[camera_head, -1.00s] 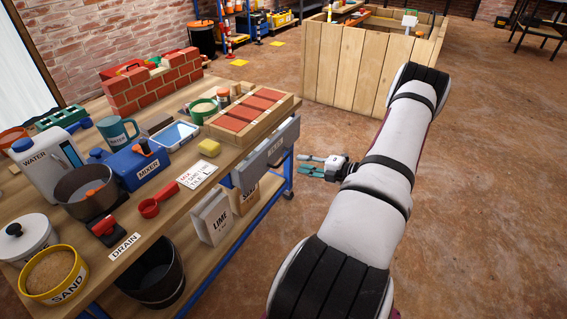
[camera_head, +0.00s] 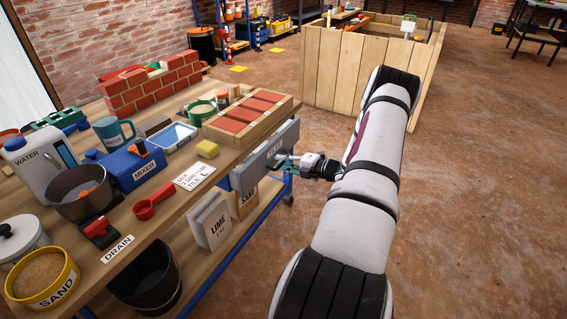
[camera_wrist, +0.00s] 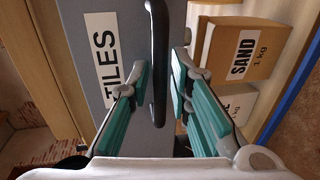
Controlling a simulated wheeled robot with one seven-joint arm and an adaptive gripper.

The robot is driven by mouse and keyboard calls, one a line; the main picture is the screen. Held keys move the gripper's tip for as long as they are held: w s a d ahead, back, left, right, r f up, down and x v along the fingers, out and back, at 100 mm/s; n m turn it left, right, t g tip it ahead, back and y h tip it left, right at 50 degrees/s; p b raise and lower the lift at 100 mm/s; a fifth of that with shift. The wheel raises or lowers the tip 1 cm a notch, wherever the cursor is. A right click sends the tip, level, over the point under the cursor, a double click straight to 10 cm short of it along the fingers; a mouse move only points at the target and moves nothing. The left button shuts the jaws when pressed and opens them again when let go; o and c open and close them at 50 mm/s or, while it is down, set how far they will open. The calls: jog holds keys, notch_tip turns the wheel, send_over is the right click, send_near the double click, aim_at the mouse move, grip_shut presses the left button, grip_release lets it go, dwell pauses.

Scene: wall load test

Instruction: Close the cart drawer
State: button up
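The grey cart drawer (camera_head: 246,178) is under the right end of the wooden cart top. In the wrist view, its grey front (camera_wrist: 128,100) has a white TILES label and a black bar handle (camera_wrist: 158,60). My gripper (camera_head: 281,161) is at the drawer front in the head view. In the wrist view, my gripper (camera_wrist: 162,68) has its teal fingers open on either side of the handle, with small gaps visible. I cannot tell exactly how far the drawer stands out.
The LIME bag (camera_head: 211,222) and SAND bag (camera_head: 246,202) stand on the shelf below. A tray of red tiles (camera_head: 243,121) sits on the cart top above the drawer. A wooden enclosure (camera_head: 350,75) stands behind; the floor to the right is clear.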

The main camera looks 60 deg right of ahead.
aim_at(273, 158)
grip_shut()
jog(key=shift+r+x, duration=0.2)
jog(key=shift+x, duration=0.85)
jog(key=shift+r+x, duration=0.2)
jog(key=shift+x, duration=0.8)
jog(key=o, duration=0.6)
grip_release()
jog(key=shift+w, duration=0.15)
jog(key=shift+c, duration=0.2)
jog(key=v, duration=1.2)
